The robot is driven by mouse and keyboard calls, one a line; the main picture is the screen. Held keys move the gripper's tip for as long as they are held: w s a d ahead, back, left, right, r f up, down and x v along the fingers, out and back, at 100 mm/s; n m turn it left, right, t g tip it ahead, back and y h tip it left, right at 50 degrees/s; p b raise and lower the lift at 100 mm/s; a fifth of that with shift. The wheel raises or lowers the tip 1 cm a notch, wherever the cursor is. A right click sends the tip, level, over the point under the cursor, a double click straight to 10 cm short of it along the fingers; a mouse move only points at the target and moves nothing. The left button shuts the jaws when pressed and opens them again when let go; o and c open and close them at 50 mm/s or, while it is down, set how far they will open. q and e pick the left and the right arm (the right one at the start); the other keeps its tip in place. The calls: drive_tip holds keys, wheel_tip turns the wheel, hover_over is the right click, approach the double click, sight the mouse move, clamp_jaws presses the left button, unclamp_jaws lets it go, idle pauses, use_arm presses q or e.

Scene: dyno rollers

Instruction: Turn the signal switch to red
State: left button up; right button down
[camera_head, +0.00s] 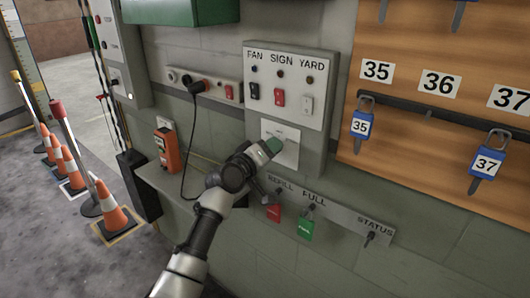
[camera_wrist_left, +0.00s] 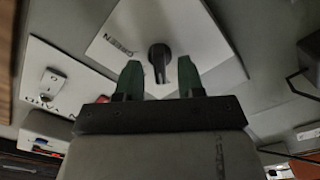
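The signal switch is a dark rotary knob (camera_wrist_left: 159,58) on a white square plate (camera_wrist_left: 205,30) that carries the word GREEN in the left wrist view. In the head view the plate (camera_head: 291,157) is on the lower part of the grey panel (camera_head: 318,135), and my gripper hides the knob. My left gripper (camera_head: 271,147) is at the plate. In the left wrist view its two green fingers (camera_wrist_left: 159,76) are apart, one on each side of the knob, with visible gaps. I cannot tell how deep the knob sits between them. My right gripper is not in view.
Red and white rocker switches (camera_head: 279,97) are above the plate. Red and green tags (camera_head: 306,229) hang below on a strip. A board with blue padlocks (camera_head: 487,163) is at right. A ledge with an orange device (camera_head: 167,150) and a hanging black cable are at left.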

use_arm(q)
drive_tip(key=b+v, duration=0.2)
drive_tip(key=v, duration=0.8)
drive_tip(key=shift+s+a, duration=0.25)
drive_tip(key=shift+s, duration=0.05)
drive_tip(key=a+f+n+g+y, duration=0.1)
drive_tip(key=a+f+y, duration=0.1)
drive_tip(key=f, duration=1)
drive_tip(key=a+f+g+y, duration=0.2)
drive_tip(key=f+y, duration=0.1)
drive_tip(key=f, duration=1)
drive_tip(key=s+a+f+m+g+y, duration=0.1)
drive_tip(key=s+a+f+g, duration=0.1)
drive_tip(key=s+f, duration=0.7)
drive_tip(key=s+a+f+g+y, duration=0.2)
drive_tip(key=s+f, duration=0.2)
drive_tip(key=f, duration=0.9)
drive_tip(key=s+a+f+m+g+y, duration=0.1)
drive_tip(key=s+a+f+g, duration=0.1)
drive_tip(key=s+f, duration=0.7)
drive_tip(key=s+a+f+m+g+y, duration=0.1)
drive_tip(key=s+a+f+m, duration=0.15)
drive_tip(key=s+f, duration=0.6)
drive_tip(key=s+a+f+m+g, duration=0.1)
drive_tip(key=s+a, duration=0.1)
drive_tip(key=s, duration=1)
drive_tip(key=s+a+f+m+g, duration=0.1)
drive_tip(key=s+a+f+g, duration=0.1)
drive_tip(key=s, duration=1)
drive_tip(key=shift+s+f+g+y, duration=0.3)
